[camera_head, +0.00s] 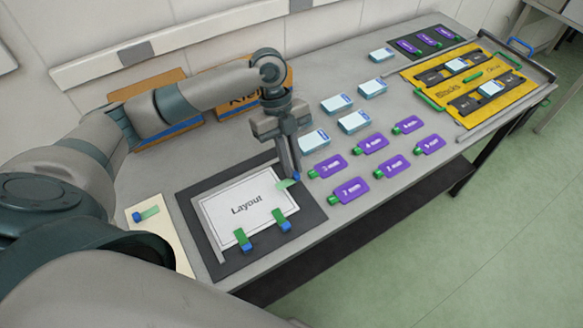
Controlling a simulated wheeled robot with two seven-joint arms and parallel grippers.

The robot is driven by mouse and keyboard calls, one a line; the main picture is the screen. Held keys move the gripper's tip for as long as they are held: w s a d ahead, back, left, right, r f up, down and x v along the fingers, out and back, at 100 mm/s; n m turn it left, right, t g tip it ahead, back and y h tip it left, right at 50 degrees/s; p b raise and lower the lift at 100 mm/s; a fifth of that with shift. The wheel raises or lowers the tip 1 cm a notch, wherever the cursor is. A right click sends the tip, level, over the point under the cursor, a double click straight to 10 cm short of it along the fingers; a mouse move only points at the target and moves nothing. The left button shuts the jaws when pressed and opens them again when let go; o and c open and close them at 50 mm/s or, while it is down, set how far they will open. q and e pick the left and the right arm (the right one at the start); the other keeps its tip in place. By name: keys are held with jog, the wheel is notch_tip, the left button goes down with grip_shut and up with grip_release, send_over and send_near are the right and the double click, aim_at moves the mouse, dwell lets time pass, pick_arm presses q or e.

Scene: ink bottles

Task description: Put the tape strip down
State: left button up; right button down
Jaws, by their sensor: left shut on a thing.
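My left gripper (291,172) points down over the far right corner of the white Layout sheet (225,205). It is shut on a tape strip (286,184), whose green part lies at the sheet's corner with a blue end at the fingertips. I cannot tell whether the strip touches the sheet. Two other green tape strips with blue ends, one at the left (243,240) and one at the right (281,221), lie across the sheet's near edge. The sheet rests on a dark mat (194,222). My right gripper is out of view.
A cream pad (165,240) at the left holds another green and blue strip (146,214). Several purple tags (351,190) with green ends and light blue boxes (355,122) stand to the right. A yellow board (430,93) lies at the far right. Cardboard boxes (150,88) stand against the wall.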

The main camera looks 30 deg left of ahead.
pick_arm(q)
notch_tip(320, 180, down, 2)
jog(key=shift+f+p, duration=0.1)
jog(key=shift+p, duration=0.2)
jog(key=shift+f, duration=0.3)
jog(key=shift+f, duration=0.15)
jog(key=o, duration=0.7)
jog(key=shift+r, duration=0.2)
